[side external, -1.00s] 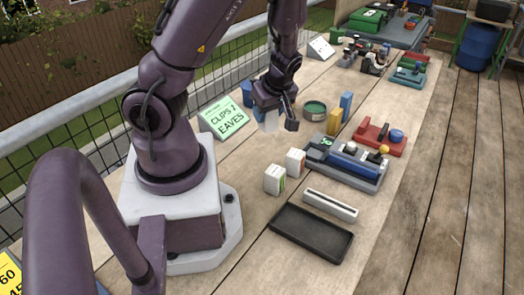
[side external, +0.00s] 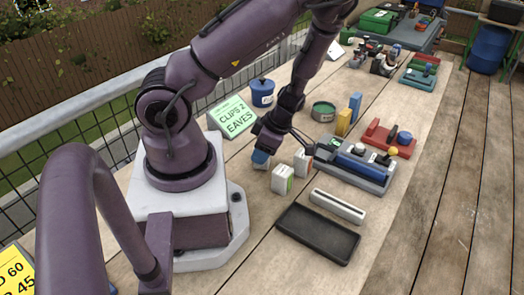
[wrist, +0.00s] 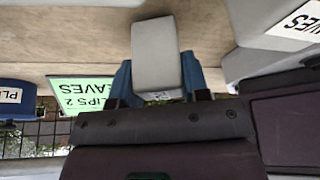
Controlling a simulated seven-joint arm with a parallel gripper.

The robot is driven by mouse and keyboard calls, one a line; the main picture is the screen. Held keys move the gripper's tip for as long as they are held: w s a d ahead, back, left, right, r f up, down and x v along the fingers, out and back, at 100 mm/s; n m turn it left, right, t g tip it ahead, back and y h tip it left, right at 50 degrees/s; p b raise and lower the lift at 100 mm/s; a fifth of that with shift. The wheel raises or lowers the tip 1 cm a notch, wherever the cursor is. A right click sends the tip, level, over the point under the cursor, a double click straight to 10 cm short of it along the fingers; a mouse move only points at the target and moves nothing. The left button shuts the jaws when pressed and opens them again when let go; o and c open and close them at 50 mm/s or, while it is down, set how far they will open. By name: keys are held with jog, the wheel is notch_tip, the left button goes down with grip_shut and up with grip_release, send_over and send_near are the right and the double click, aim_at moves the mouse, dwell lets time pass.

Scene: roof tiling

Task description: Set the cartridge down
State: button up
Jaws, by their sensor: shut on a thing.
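The held cartridge (wrist: 157,50) is a pale grey block between the blue finger pads in the wrist view. My gripper (side external: 261,158) is shut on it, low over the bench and left of two white boxes. In the side view the fingers hide most of the cartridge, and I cannot tell whether it touches the bench. A large pale box marked "EAVES" (wrist: 285,25) shows close by in the wrist view.
A green "CLIPS 2 EAVES" sign (side external: 235,117) and a blue lidded pot (side external: 262,93) stand behind the gripper. A grey fixture with a blue cylinder (side external: 355,166) is to the right. A black tray (side external: 317,235) and a white channel (side external: 338,206) lie in front.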

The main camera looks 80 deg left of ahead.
jog(key=shift+f, duration=0.2)
jog(key=o, duration=1)
jog(key=shift+f, duration=0.1)
